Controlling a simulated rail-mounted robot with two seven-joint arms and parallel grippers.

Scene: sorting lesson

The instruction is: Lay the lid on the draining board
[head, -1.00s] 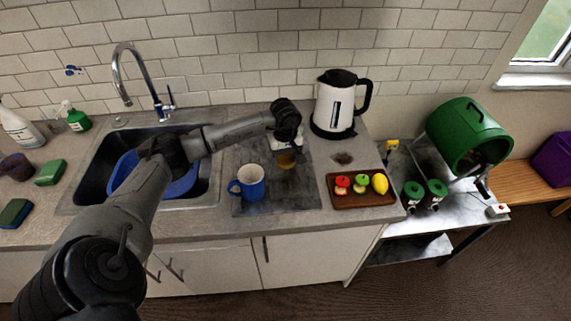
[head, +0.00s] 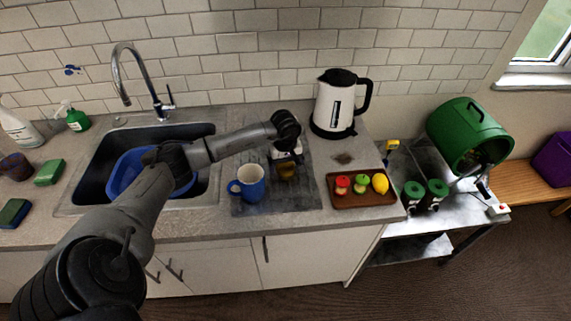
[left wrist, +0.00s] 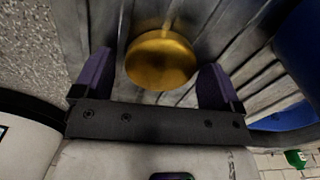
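The lid is a round gold disc (left wrist: 160,60), seen between my left fingers in the left wrist view with the ridged board behind it. In the head view the lid (head: 286,172) shows dark gold just under my left gripper (head: 286,158). In the left wrist view the gripper (left wrist: 157,75) has its purple fingers apart, with a narrow gap beside the lid on the left. The lid appears at or very near the board; exact contact is hidden. The draining board (head: 300,198) is the grey ridged area right of the sink. My right gripper is not in view.
A blue mug (head: 248,184) stands on the board just left of the lid. A white kettle (head: 336,102) stands behind right. A brown tray (head: 350,199) with toy fruit lies to the right. The sink (head: 88,182) with a blue basin is left. The board's front right is clear.

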